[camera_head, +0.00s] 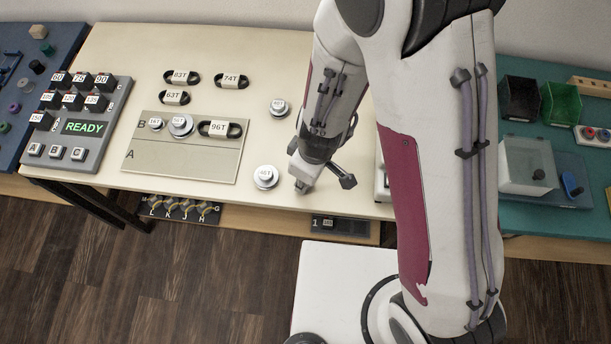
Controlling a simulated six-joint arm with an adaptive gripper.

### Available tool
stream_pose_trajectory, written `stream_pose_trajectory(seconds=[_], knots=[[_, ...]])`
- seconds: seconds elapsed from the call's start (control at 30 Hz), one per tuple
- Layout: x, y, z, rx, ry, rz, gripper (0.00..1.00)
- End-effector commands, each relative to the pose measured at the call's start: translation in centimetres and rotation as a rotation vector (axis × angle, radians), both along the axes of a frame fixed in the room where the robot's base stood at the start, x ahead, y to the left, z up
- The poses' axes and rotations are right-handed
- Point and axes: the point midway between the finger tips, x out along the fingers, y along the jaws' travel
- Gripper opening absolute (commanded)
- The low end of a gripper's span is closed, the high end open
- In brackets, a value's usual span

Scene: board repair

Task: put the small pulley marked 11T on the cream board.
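The cream board (190,161), marked A and B, lies on the table's left half. In its upper row B are a small pulley (156,125), a larger silver pulley (181,126) and a black belt labelled 96T (220,129). Two more silver pulleys stand on the table right of the board, an upper one (280,108) and a lower one (265,177). The pulley labels are too small to read, so I cannot tell which is 11T. My gripper (324,184) is low over the table, right of the lower pulley. Its fingers are partly hidden and I see nothing held.
Belts 83T (182,77), 74T (232,81) and 63T (174,97) lie behind the board. A grey console (84,127) reading READY stands at the left. Bins (519,99) stand at the right. My arm hides the table's right part.

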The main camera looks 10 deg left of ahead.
Motion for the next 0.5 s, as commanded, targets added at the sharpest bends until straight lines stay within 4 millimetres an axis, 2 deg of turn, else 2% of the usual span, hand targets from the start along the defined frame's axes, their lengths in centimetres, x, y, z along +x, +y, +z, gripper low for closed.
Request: stream_pose_trajectory(seconds=[0.1,0.13,0.2,0.5], knots=[[0.01,0.00,-0.12,0.000,0.000,-0.002,0.04],[0.02,0.00,-0.13,0.000,0.000,-0.001,0.24],[0.02,0.00,-0.11,0.000,-0.001,-0.001,0.41],[0.02,0.00,-0.11,0.000,-0.001,-0.001,0.41]])
